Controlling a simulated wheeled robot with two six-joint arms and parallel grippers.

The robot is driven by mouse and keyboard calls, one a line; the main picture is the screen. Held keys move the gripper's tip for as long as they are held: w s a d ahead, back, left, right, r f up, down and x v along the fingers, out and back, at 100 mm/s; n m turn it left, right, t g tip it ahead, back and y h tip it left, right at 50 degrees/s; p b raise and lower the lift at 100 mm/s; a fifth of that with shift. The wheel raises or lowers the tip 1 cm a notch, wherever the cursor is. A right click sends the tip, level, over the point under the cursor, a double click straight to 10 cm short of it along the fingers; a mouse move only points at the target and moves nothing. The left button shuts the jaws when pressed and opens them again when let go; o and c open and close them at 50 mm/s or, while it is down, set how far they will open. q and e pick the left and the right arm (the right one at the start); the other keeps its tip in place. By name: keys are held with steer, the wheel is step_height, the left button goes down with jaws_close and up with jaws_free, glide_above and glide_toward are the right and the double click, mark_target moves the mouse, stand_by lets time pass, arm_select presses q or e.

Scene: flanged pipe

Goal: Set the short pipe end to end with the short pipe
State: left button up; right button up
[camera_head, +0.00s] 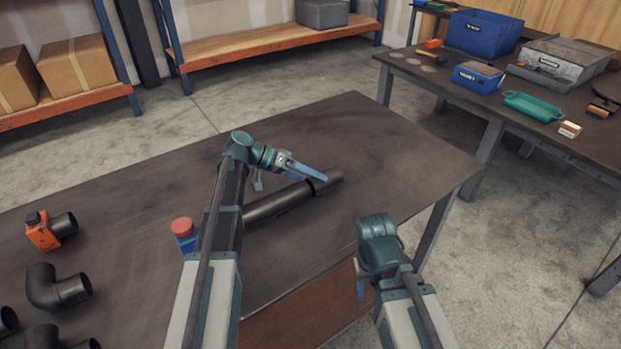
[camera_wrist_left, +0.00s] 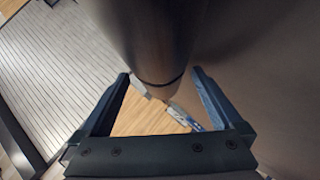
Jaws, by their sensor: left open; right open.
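Two dark grey short pipes lie in one line on the brown table. The longer visible piece (camera_head: 275,205) is at the left and the other piece (camera_head: 331,180) at the right. A dark band marks where they meet; I cannot tell whether a small gap remains. My left gripper (camera_head: 292,180) is open above the pipes near that band. In the left wrist view, a pipe (camera_wrist_left: 150,35) runs between the spread fingers, with a dark seam near its far end. My right gripper (camera_head: 361,278) is open and empty beyond the table's front edge; one finger shows.
Black elbow fittings (camera_head: 58,288) and an orange-collared fitting (camera_head: 42,232) sit at the table's left. A blue block with a red cap (camera_head: 183,233) stands beside my left arm. The table's right and back are clear. A side bench (camera_head: 450,88) holds bins.

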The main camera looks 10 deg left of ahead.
arm_select(q)
steer(key=p+v, duration=0.5)
steer(key=v, duration=0.7)
steer(key=shift+p, duration=0.35)
